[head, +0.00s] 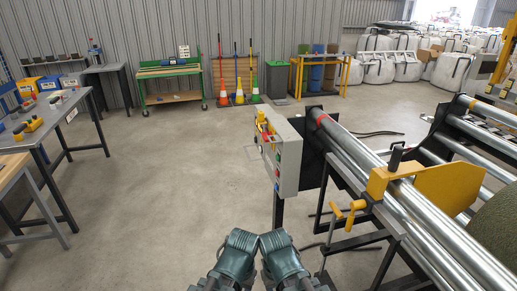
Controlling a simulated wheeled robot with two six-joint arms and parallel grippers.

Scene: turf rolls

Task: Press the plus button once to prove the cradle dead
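A grey control box (289,158) stands on a dark post right of centre. Small coloured buttons (277,167) show on its narrow left-facing side. They are too small for me to read a plus sign. A yellow and red device (264,127) sits at the box's upper left edge. The cradle's long steel rollers (372,185) run from behind the box to the lower right. Two dark teal parts of my arms show at the bottom centre, below and apart from the box. I see no gripper fingers.
A yellow bracket (428,188) with a handle crosses the rollers. A green turf roll (496,226) lies at the right edge. Grey tables (55,112) with coloured items stand at the left. A green workbench (168,72) stands at the back. The floor left of the box is clear.

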